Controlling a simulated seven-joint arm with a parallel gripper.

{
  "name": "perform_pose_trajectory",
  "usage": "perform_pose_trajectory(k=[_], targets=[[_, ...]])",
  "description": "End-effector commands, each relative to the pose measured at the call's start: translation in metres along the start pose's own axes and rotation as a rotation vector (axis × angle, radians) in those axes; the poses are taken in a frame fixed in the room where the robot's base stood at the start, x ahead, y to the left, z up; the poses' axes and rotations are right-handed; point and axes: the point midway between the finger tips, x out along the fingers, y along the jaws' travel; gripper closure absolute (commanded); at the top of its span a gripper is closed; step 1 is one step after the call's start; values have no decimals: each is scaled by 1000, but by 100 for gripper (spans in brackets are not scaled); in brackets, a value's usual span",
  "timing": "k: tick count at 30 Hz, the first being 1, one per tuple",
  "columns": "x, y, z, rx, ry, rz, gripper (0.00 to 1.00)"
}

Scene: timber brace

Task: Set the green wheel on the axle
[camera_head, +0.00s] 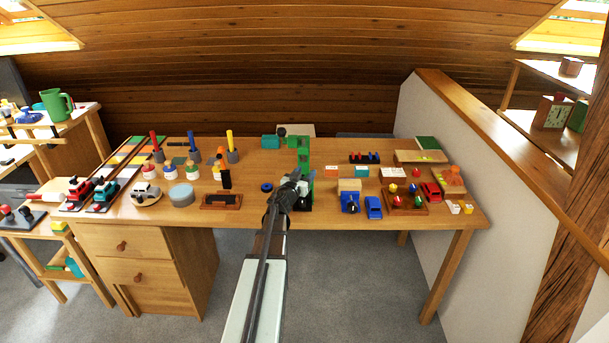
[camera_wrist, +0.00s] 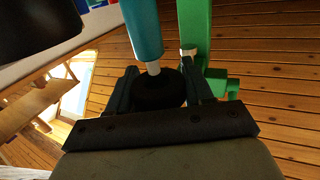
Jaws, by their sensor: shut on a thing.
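My gripper (camera_head: 288,190) is over the front middle of the table in the head view. In the wrist view its two fingers (camera_wrist: 172,92) are shut on a dark round wheel (camera_wrist: 172,88); no green face of it shows. A teal cylinder (camera_wrist: 143,28) with a short pale axle end (camera_wrist: 153,68) points at the wheel. The axle tip overlaps the wheel in the picture; I cannot tell whether it is inside it. A green upright (camera_wrist: 193,25) stands just right of the cylinder. The green stand (camera_head: 303,150) also shows in the head view, behind my gripper.
A small blue-hubbed wheel (camera_head: 267,187) lies left of my gripper. A blue toy truck (camera_head: 349,203) and blue car (camera_head: 373,207) stand to the right. A large dark shape (camera_wrist: 35,25) fills the wrist view's upper left.

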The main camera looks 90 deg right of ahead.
Motion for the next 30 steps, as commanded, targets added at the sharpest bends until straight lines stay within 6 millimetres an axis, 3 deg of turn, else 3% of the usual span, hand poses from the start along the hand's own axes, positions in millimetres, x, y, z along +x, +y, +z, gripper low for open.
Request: perform_pose_trajectory(k=[29,30], targets=[[0,0,14,0,-1,0,83],[0,0,14,0,-1,0,45]])
